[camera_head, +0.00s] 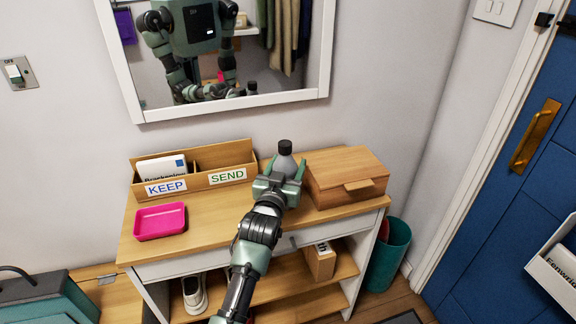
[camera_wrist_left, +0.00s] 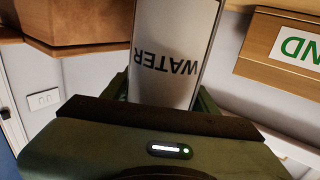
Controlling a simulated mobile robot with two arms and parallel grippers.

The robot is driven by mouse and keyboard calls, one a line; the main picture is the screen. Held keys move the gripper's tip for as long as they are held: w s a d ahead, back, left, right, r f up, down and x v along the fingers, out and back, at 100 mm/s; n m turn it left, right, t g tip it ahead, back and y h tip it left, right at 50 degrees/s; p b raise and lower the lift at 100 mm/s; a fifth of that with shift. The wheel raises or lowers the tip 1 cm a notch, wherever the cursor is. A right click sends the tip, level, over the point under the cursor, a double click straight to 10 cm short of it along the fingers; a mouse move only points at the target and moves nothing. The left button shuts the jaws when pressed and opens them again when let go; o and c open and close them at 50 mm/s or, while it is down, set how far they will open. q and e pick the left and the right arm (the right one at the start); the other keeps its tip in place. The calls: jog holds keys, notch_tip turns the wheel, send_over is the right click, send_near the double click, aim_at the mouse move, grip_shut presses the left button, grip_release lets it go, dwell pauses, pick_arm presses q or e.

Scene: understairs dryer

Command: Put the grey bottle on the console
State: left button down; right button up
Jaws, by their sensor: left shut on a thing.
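The grey bottle (camera_head: 285,158) with a dark cap is between the fingers of my left gripper (camera_head: 280,172), above or at the console top (camera_head: 230,205). My left gripper is shut on it. In the left wrist view the bottle (camera_wrist_left: 178,45) shows the word WATER, upside down in the picture. I cannot tell whether its base touches the console top. My right gripper is not in view.
On the console stand a two-part wooden sorter (camera_head: 205,185) marked KEEP and SEND, a pink tray (camera_head: 160,221) and a wooden box (camera_head: 345,178). Bare top lies between tray and box. A mirror (camera_head: 235,108) hangs behind; a teal bin (camera_head: 388,255) stands right.

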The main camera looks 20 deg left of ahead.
pick_arm(q)
jog(key=shift+r, duration=0.1)
jog(key=shift+c, duration=2.2)
grip_release()
jog(key=s, duration=1.2)
jog(key=shift+d, duration=0.3)
